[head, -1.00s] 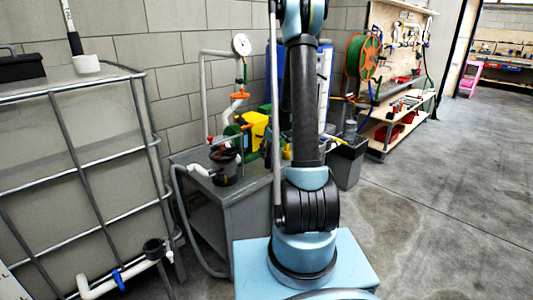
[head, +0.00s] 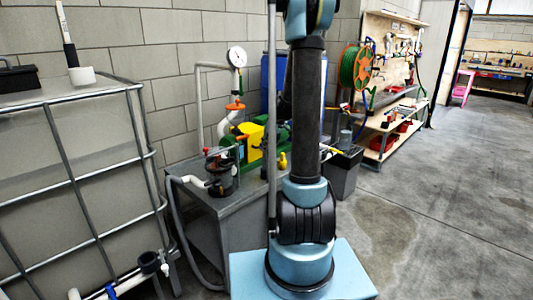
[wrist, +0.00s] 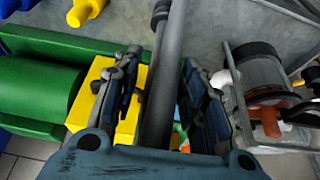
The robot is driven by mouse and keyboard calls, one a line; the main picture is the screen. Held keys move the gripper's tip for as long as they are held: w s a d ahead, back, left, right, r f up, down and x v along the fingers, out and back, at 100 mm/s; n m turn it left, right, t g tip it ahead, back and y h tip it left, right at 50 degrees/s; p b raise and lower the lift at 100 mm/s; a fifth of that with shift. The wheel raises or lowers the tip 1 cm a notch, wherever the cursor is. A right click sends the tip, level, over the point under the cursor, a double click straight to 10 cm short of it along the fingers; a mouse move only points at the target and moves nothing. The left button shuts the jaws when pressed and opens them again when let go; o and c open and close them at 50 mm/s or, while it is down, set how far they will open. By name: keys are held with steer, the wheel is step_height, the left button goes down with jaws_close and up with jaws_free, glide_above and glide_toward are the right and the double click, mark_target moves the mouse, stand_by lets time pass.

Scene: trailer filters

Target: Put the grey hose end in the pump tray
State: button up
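In the wrist view a grey tube (wrist: 168,75) runs between the two fingers of my gripper (wrist: 163,85). The fingers stand apart, one on each side of it, with a narrow gap on the left. I cannot tell whether this tube is the hose end. In the head view a grey hose (head: 178,225) hangs down the left side of the grey pump bench (head: 240,208). The bench's grey top, perhaps the tray, also shows in the wrist view (wrist: 215,20). The green pump (wrist: 38,88) with its yellow box (wrist: 128,112) lies below my gripper. My arm hides my gripper in the head view.
A clear filter pot (wrist: 262,70) with an orange lever stands right of the fingers. A gauge (head: 237,56) rises on pipework behind the bench. A caged tank (head: 70,170) stands at left, a dark bin (head: 343,174) right of the bench. The floor at right is clear.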

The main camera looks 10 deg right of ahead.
steer(key=s+a+r+m+h, duration=0.15)
steer(key=s+r, duration=0.25)
steer(key=s, duration=0.7)
steer(key=s+a+r+m, duration=0.1)
steer(key=s+r+m, duration=0.15)
steer(key=s, duration=0.85)
steer(key=s+f+m, duration=0.1)
steer(key=s+f, duration=0.1)
steer(key=s, duration=0.7)
steer(key=s+f+m+g+h, duration=0.1)
steer(key=s+f+m, duration=0.1)
steer(key=s, duration=0.8)
steer(key=shift+s+d+f, duration=0.15)
steer(key=shift+d+f, duration=0.25)
steer(key=shift+f, duration=0.35)
